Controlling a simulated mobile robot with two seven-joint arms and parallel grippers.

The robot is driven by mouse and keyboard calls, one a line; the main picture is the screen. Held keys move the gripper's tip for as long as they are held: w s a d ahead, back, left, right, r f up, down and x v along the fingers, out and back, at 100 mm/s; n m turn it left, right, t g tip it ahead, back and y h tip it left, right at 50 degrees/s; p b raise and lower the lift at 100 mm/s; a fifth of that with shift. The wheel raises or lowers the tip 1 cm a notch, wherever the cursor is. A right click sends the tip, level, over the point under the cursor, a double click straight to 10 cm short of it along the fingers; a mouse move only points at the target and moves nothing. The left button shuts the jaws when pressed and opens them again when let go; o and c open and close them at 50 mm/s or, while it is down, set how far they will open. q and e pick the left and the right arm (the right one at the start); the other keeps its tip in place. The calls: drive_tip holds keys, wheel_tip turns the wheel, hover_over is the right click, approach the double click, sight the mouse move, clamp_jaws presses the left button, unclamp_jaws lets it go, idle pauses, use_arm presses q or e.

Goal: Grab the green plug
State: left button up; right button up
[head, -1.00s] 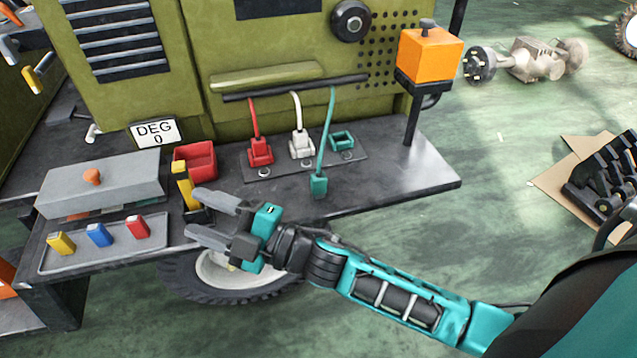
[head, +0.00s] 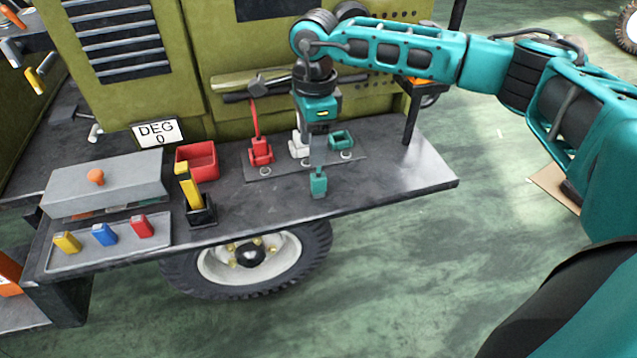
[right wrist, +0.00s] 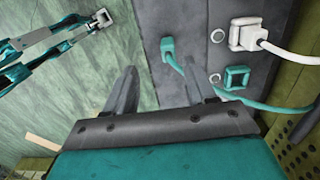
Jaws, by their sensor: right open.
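The green plug (head: 318,183) stands near the front edge of the dark shelf, on its green cable. It also shows in the right wrist view (right wrist: 168,48), beyond the fingertips, with the cable running right. My right gripper (head: 317,157) points down just above and behind the plug in the head view. Its two fingers (right wrist: 160,82) are spread and empty in the right wrist view. The gripper hides much of the cable in the head view.
A green socket (head: 342,140), white plug (head: 299,146) and red plug (head: 261,152) sit behind the green plug. The shelf's (head: 400,175) right part is clear.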

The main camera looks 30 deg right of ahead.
sight(318, 176)
drive_tip(key=f, duration=0.4)
drive_tip(key=d+f, duration=0.1)
drive_tip(key=f, duration=0.2)
drive_tip(key=shift+w+d, duration=0.1)
drive_tip(key=shift+w, duration=0.1)
drive_tip(key=shift+w+d+f, duration=0.1)
drive_tip(key=shift+f, duration=1.25)
drive_tip(key=shift+d+f, duration=0.1)
drive_tip(key=shift+f, duration=1.25)
drive_tip(key=shift+c, duration=0.4)
clamp_jaws()
drive_tip(key=shift+r, duration=0.1)
